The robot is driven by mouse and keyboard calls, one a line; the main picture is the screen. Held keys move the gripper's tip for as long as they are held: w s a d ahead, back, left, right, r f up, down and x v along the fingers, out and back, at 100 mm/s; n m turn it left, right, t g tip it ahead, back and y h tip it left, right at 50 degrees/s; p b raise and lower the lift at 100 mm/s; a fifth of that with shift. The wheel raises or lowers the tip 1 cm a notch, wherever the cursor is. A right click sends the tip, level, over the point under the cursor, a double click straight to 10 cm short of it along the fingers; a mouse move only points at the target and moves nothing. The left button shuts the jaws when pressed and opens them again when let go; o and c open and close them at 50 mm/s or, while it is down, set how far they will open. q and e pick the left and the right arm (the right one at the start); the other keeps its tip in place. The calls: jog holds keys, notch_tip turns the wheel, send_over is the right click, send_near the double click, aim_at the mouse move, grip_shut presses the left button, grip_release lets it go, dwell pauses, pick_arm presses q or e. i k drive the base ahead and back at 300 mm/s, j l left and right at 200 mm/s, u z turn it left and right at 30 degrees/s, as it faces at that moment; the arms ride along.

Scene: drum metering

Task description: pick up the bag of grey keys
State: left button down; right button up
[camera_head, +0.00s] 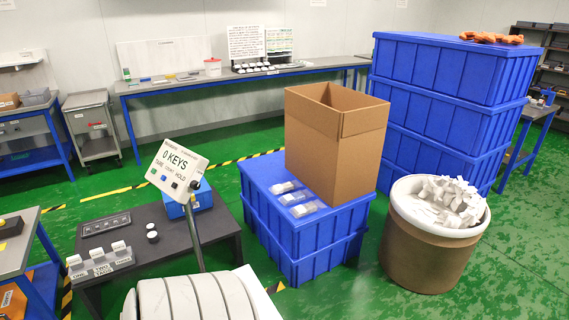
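Several small clear bags with whitish-grey contents lie flat in a row on the lid of the low blue crate stack: a back bag (283,187), a middle bag (293,197) and a front bag (304,209). They are too small for me to tell which holds grey keys. They lie at the left foot of an open cardboard box (345,150). Neither of my grippers is in view.
The low blue crates (297,245) stand mid-floor. A brown drum (428,255) of pale pieces stands to their right, tall blue crates (440,75) behind. A "0 KEYS" display (177,167) rises on a pole left of them, near a dark table (130,222). A white ribbed shape (195,300) fills the bottom edge.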

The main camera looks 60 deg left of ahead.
aim_at(300, 212)
jog(key=i+u, duration=0.4)
jog(key=i+l+u, duration=0.15)
jog(key=i+u, duration=0.25)
jog(key=i, duration=0.2)
jog(key=i+l+u, duration=0.4)
jog(key=i+u, duration=0.2)
jog(key=u, duration=0.25)
jog(key=i+l+u, duration=0.1)
jog(key=u, duration=0.4)
jog(key=i+l+u, duration=0.2)
jog(key=u, duration=0.25)
jog(key=i+l+u, duration=0.25)
jog(key=u, duration=0.25)
